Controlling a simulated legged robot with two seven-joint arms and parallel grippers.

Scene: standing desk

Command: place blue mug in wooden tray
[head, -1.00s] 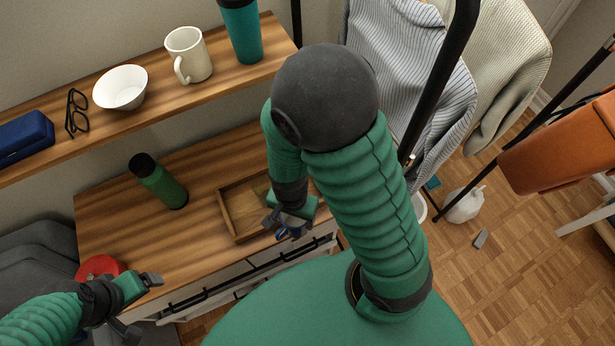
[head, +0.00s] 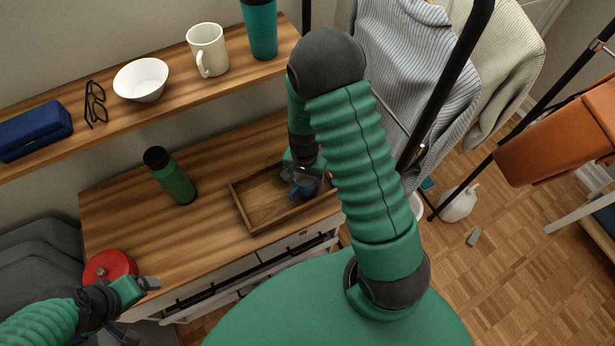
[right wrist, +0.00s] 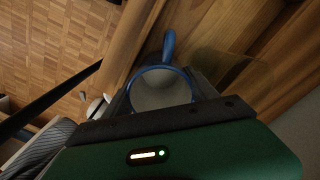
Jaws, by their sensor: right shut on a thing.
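The blue mug (head: 309,188) is in my right gripper (head: 301,176), which is shut on it. In the head view it is over the right part of the wooden tray (head: 238,208), inside the rim's outline. I cannot tell if it touches the tray floor. In the right wrist view the mug (right wrist: 160,90) shows its pale inside, blue rim and blue handle between the fingers (right wrist: 163,100). My left gripper (head: 141,306) is open and empty at the lower left, near the desk's front edge.
A green bottle (head: 171,177) stands left of the tray, and a red round object (head: 109,267) sits at the desk's left front. The shelf above holds a white mug (head: 208,50), a bowl (head: 141,80), glasses (head: 95,104), a blue case (head: 35,130) and a teal tumbler (head: 260,30).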

